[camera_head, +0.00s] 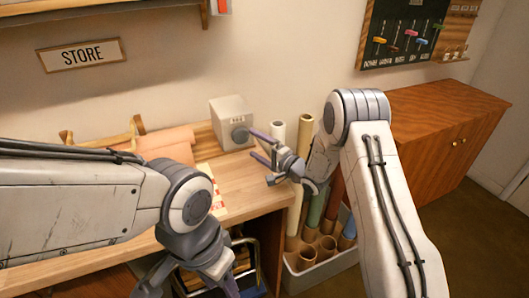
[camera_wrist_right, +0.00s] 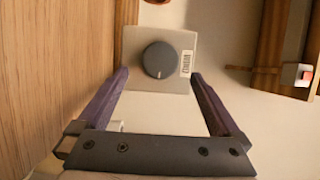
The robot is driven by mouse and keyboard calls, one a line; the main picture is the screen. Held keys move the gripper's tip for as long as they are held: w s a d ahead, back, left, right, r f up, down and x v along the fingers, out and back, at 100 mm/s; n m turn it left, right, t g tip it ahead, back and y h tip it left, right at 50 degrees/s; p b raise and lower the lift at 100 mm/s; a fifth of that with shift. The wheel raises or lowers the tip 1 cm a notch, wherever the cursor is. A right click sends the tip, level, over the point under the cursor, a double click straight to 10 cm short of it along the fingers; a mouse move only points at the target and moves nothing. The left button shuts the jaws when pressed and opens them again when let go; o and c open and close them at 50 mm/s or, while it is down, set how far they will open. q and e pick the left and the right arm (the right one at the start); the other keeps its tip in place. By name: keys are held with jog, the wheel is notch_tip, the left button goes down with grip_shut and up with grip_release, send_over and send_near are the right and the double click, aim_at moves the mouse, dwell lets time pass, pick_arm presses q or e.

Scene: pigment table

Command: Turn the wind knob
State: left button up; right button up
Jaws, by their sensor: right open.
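The wind knob (camera_wrist_right: 159,60) is a dark round dial with a small light mark at its lower edge. It sits on the front of a pale box (camera_head: 231,112) with a "WIND" label beside the knob. In the head view the knob (camera_head: 240,134) faces my right gripper (camera_head: 257,146). In the right wrist view my right gripper (camera_wrist_right: 159,76) is open and empty, with one purple finger on each side below the knob, not closed on it. My left gripper (camera_head: 190,288) is at the bottom edge of the head view, its fingertips cut off.
The box stands at the back of the wooden bench (camera_head: 245,188). A bin (camera_head: 318,278) of upright rolls and tubes stands right of the bench, beneath my right arm. A wooden cabinet (camera_head: 440,130) is further right.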

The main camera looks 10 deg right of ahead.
jog(key=v, duration=0.4)
jog(key=shift+s+d+b, duration=0.2)
jog(key=shift+b, duration=0.1)
jog(key=shift+a+r, duration=0.1)
jog(key=shift+a, duration=0.15)
jog(key=s+a+r+n+g+h, duration=0.3)
jog(key=s+a+n+g+h, duration=0.2)
jog(key=s+n+h, duration=0.4)
jog(key=s+d+n+g, duration=0.1)
jog(key=s+n+g, duration=0.3)
jog(key=s, duration=1.2)
jog(key=s+d+r+n+g+h, duration=0.1)
jog(key=s+n+g, duration=0.3)
jog(key=s, duration=1.2)
jog(key=shift+d+g+h, duration=0.3)
jog(key=shift+g, duration=0.1)
